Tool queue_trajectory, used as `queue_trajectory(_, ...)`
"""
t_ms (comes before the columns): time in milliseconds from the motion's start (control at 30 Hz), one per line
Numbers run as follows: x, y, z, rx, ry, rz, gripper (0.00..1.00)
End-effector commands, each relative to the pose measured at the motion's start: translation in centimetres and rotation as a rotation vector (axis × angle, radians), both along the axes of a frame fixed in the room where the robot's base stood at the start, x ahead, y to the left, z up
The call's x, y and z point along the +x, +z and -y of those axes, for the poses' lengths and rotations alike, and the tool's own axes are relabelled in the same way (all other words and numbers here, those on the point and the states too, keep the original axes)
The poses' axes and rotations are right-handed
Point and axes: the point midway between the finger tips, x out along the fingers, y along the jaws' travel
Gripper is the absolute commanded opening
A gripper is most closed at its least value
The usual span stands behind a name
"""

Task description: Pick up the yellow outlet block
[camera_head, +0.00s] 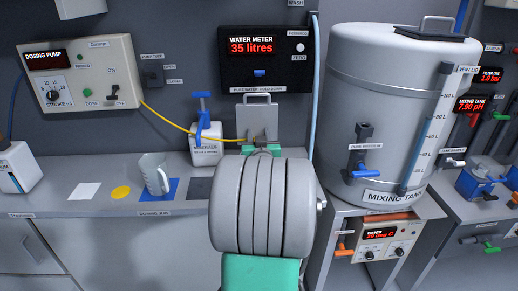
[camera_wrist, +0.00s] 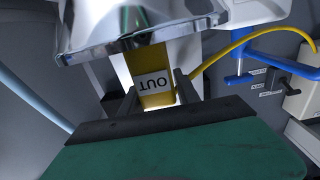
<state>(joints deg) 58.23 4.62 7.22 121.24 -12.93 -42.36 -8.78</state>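The yellow outlet block (camera_wrist: 155,58) shows in the wrist view, with a white label reading OUT, upside down in the picture. It sits below a clear-rimmed hopper part (camera_wrist: 140,25). My gripper (camera_wrist: 156,87) has its two dark fingers apart, one on each side of the block's near end. Narrow gaps seem to show between the fingers and the block, so the gripper looks open around it. In the head view my own arm covers the block and most of the gripper.
A grey hopper plate (camera_head: 257,114) stands behind my arm. A white minerals container (camera_head: 206,145) with a blue tap is close on the left, a yellow tube (camera_head: 180,126) running past it. A jug (camera_head: 154,174) stands farther left. The mixing tank (camera_head: 385,110) stands right.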

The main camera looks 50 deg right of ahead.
Motion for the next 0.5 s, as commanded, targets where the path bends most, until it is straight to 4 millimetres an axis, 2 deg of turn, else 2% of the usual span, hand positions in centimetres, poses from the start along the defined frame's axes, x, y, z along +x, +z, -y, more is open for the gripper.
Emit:
queue_trajectory(67, -0.01, 0.0, -0.01, 0.0, 0.0, 0.0, 0.3)
queue_trajectory(433, -0.01, -0.01, -0.02, 0.0, 0.0, 0.0, 0.0)
queue_trajectory(500, -0.01, -0.01, -0.02, 0.0, 0.0, 0.0, 0.0)
